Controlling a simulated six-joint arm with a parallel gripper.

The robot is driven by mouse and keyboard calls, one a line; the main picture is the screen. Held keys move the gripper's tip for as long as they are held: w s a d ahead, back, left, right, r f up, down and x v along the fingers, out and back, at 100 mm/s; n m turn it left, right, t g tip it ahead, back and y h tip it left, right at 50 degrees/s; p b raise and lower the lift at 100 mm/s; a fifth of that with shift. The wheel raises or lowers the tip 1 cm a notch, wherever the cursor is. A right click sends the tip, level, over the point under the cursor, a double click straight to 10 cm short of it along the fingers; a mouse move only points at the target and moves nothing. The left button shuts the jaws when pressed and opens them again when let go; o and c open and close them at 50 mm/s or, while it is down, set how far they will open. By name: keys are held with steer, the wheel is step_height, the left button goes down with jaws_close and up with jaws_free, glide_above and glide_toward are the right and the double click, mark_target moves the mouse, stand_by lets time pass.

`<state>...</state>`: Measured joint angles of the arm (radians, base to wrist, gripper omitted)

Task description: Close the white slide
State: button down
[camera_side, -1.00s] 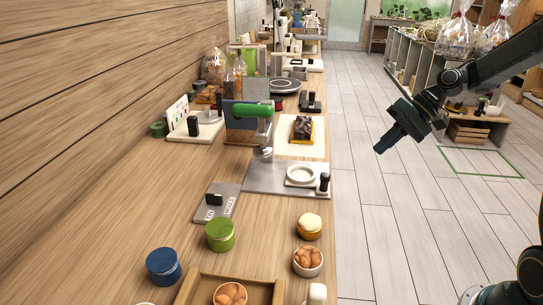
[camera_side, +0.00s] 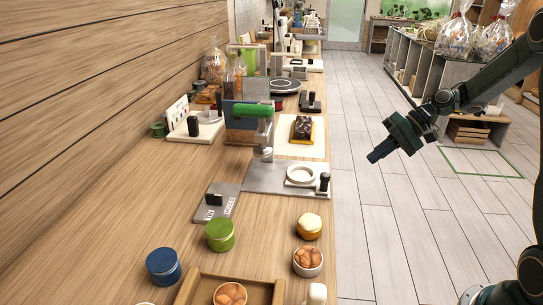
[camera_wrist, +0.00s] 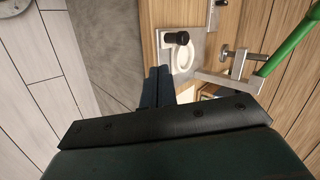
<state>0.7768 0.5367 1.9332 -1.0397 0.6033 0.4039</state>
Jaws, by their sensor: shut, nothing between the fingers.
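The white slide (camera_side: 301,174), a small white plate with a ring-shaped recess and an upright black knob (camera_side: 323,182), sits at the right end of a grey base plate, near the counter's edge. It also shows in the wrist view at the top (camera_wrist: 182,60), with its black knob (camera_wrist: 177,39). The slide lies to the right of the post of a press with a green handle (camera_side: 248,110). My gripper (camera_side: 374,157) is shut and empty, over the floor to the right of the counter, apart from the slide. In the wrist view its fingertips (camera_wrist: 158,75) are together below the slide.
A dark block on a yellow-edged tray (camera_side: 302,129) stands behind the base plate. A grey labelled plate (camera_side: 216,202), a green tin (camera_side: 220,236) and a bowl of eggs (camera_side: 308,261) are in front. The space between my gripper and the counter looks clear.

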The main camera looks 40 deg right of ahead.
steer(key=w+a+f, duration=0.4)
steer(key=a, duration=0.3)
steer(key=shift+w+a+f, duration=0.25)
steer(key=shift+a+f, duration=0.1)
steer(key=shift+a, duration=0.05)
glide_above(300, 185)
steer(key=shift+w+a, duration=0.15)
steer(key=shift+a, duration=0.1)
stand_by(0.4)
steer(key=shift+d, duration=0.2)
